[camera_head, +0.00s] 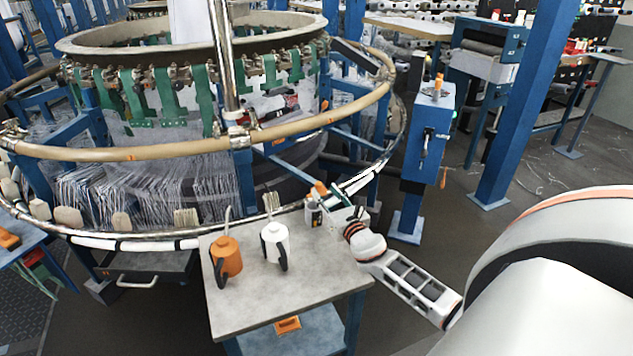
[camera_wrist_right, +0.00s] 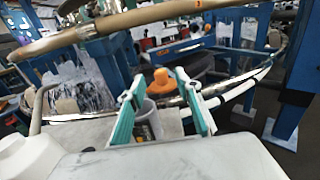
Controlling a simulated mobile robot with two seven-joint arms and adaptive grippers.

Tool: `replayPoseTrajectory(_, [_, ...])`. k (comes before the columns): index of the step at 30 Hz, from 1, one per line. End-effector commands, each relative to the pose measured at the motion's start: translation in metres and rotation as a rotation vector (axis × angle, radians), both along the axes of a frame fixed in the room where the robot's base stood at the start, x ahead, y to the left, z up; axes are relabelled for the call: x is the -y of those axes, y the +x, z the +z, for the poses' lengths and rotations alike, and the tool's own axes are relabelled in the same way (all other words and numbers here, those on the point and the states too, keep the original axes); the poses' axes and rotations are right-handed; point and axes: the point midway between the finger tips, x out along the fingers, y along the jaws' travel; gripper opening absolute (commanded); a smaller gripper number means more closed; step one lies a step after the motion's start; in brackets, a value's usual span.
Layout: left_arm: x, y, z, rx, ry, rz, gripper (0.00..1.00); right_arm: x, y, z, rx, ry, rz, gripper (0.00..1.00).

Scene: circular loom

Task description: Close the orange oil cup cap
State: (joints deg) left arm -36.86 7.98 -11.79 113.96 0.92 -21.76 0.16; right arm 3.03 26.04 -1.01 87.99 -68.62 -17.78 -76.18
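The small oil cup (camera_head: 313,214) stands at the far right corner of the grey tabletop. Its orange cap (camera_head: 319,188) shows at its top, tilted. In the right wrist view the grey cup body (camera_wrist_right: 147,120) shows between my fingers, with the orange cap (camera_wrist_right: 162,82) raised beyond it; the cap looks open. My right gripper (camera_head: 336,207) reaches the cup from the right in the head view. In the wrist view its two teal-padded fingers (camera_wrist_right: 156,90) are spread apart around the cup and cap. I cannot tell whether they touch. My left gripper is not in view.
An orange oil can (camera_head: 226,258) and a white oil can (camera_head: 275,243) stand on the grey tabletop (camera_head: 300,284) left of the cup. The circular loom's ring (camera_head: 160,152) rises behind the table. The table's front right is clear.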

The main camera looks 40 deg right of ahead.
Motion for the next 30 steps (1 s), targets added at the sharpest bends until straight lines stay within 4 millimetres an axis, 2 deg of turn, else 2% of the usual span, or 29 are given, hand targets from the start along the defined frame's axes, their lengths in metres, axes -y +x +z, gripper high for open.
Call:
replayPoseTrajectory(5, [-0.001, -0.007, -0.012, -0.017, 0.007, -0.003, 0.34, 0.008, 0.027, -0.001, 0.001, 0.001, -0.002, 0.34])
replayPoseTrajectory(12, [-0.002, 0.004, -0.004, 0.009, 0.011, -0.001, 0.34, 0.015, 0.052, -0.001, 0.0, 0.002, -0.002, 0.34])
replayPoseTrajectory(24, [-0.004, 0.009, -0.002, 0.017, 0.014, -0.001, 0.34, 0.016, 0.059, 0.0, 0.001, 0.002, 0.0, 0.34])
replayPoseTrajectory(25, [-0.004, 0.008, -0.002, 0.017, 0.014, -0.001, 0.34, 0.016, 0.059, 0.0, 0.001, 0.003, -0.001, 0.32])
replayPoseTrajectory(28, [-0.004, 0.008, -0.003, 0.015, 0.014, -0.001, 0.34, 0.016, 0.059, 0.0, 0.001, 0.003, -0.001, 0.06])
replayPoseTrajectory(29, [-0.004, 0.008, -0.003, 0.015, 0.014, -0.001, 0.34, 0.016, 0.059, 0.0, 0.001, 0.003, -0.001, 0.0])
replayPoseTrajectory(30, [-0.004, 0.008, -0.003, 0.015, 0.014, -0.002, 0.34, 0.016, 0.059, 0.0, 0.001, 0.003, -0.001, 0.0])
